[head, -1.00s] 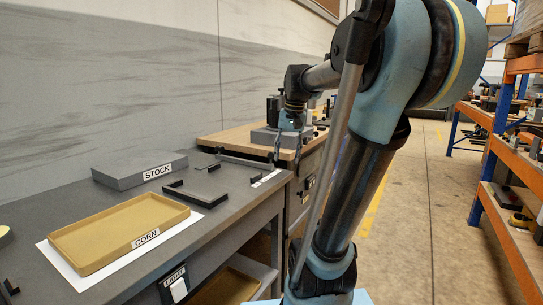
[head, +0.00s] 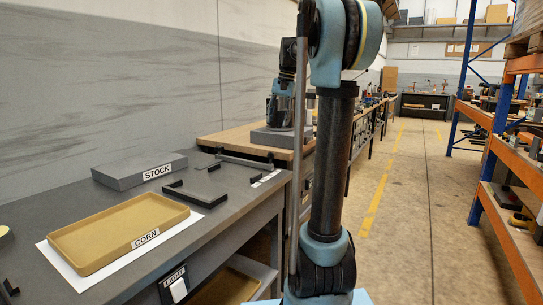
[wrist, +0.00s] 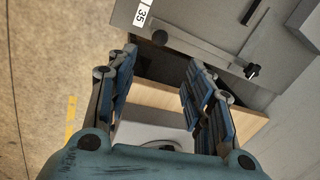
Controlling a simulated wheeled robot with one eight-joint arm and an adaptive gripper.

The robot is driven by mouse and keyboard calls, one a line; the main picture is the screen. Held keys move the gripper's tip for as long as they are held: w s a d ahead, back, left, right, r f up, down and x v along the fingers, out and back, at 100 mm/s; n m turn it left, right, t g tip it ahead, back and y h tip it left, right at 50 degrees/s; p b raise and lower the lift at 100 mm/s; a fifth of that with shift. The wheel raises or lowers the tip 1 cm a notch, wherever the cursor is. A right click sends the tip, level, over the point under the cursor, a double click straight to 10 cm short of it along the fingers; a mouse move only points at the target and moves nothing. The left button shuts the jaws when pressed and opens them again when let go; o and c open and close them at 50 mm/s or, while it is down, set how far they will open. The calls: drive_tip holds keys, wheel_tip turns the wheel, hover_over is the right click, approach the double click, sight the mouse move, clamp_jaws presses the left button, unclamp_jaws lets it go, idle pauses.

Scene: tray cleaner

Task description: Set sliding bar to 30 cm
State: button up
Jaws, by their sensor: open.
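The sliding bar (wrist: 205,55) is a thin grey bar with a dark round knob at one end and a black clamp at the other. It lies across the far end of the grey worktable and also shows in the head view (head: 243,161). A white scale label (wrist: 141,13) reading 35 is beside its knob end. My gripper (wrist: 162,62) is open and empty, its blue-padded fingers apart. In the wrist view the bar passes just beyond the fingertips; contact cannot be seen.
A tan CORN tray (head: 120,232) sits on white paper on the table. A grey STOCK block (head: 140,168) and black brackets (head: 212,192) lie farther back. A wooden bench (head: 240,137) adjoins the table. Orange shelving (head: 505,155) stands right, with clear floor between.

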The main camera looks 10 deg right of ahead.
drive_tip(key=a+f, duration=0.1)
drive_tip(key=f, duration=0.4)
drive_tip(key=w+a+f, duration=0.1)
drive_tip(key=f, duration=0.9)
drive_tip(key=shift+w+a+f, duration=0.15)
drive_tip(key=shift+a+f, duration=0.05)
drive_tip(key=shift+a, duration=0.2)
clamp_jaws()
